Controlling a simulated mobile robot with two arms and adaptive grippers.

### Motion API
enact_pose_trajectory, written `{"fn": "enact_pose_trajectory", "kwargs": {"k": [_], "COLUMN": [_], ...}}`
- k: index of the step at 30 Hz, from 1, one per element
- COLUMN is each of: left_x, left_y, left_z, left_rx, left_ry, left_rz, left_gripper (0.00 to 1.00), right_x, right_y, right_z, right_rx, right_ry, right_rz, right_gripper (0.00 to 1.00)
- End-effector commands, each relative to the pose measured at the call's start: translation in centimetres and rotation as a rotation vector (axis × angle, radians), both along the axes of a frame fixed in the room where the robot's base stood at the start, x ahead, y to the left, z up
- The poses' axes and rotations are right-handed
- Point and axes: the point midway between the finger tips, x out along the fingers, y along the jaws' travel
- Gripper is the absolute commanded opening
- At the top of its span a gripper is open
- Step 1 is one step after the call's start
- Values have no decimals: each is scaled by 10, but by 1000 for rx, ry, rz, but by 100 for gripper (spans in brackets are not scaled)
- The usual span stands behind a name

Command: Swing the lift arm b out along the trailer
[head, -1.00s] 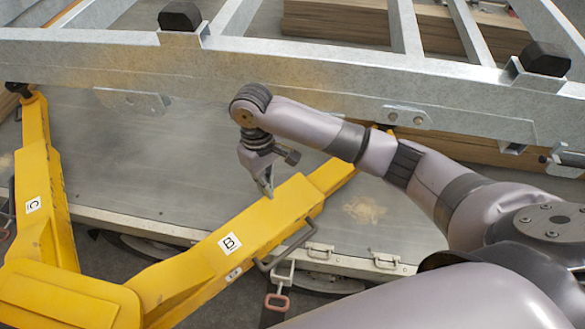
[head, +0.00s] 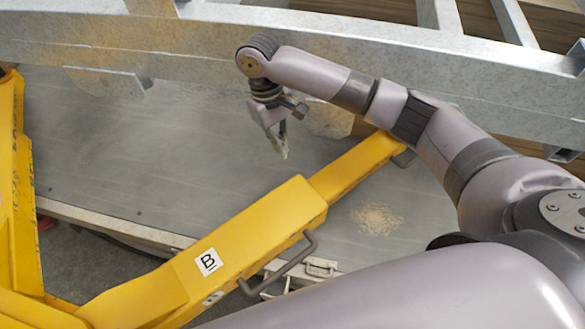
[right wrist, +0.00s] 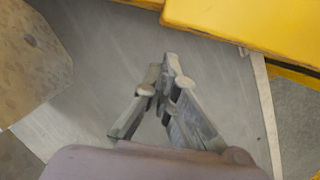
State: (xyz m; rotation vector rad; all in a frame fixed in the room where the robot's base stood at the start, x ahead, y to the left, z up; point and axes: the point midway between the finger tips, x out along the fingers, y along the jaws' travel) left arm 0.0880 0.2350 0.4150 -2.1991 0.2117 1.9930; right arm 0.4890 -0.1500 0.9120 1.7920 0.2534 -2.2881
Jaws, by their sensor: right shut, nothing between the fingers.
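The yellow lift arm B (head: 262,222) runs diagonally from the lower left up to the right, with a "B" label and a dark handle (head: 283,265) on its near side. Its narrower end section reaches under my right arm, toward the galvanized trailer frame (head: 190,50). My right gripper (head: 284,154) points down over the grey plate, on the far side of lift arm B and apart from it. Its fingers are together and empty. In the right wrist view the gripper (right wrist: 160,92) shows at the centre, with yellow lift arm (right wrist: 245,22) at the top. My left gripper is not in view.
Another yellow lift arm (head: 18,190) stands at the left edge. The trailer beam crosses the top, with cross members beyond it. The grey plate (head: 140,160) between the lift arms is clear. A patch of sawdust-like debris (head: 377,218) lies right of lift arm B.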

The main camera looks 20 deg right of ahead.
Motion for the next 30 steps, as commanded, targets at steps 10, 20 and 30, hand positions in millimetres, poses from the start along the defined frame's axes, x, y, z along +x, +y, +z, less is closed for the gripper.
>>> {"fn": "enact_pose_trajectory", "kwargs": {"k": [10,20,30], "left_x": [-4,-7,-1], "left_y": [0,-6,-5], "left_z": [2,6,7], "left_rx": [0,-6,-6], "left_ry": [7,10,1], "left_rz": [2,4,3], "left_gripper": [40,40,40], "right_x": [-10,-21,-23], "right_y": [-4,-8,-8], "right_z": [-42,-92,-101], "right_rx": [-3,-2,-1], "right_ry": [4,2,0], "right_rz": [-1,-2,-1], "right_gripper": [0,0,0]}}
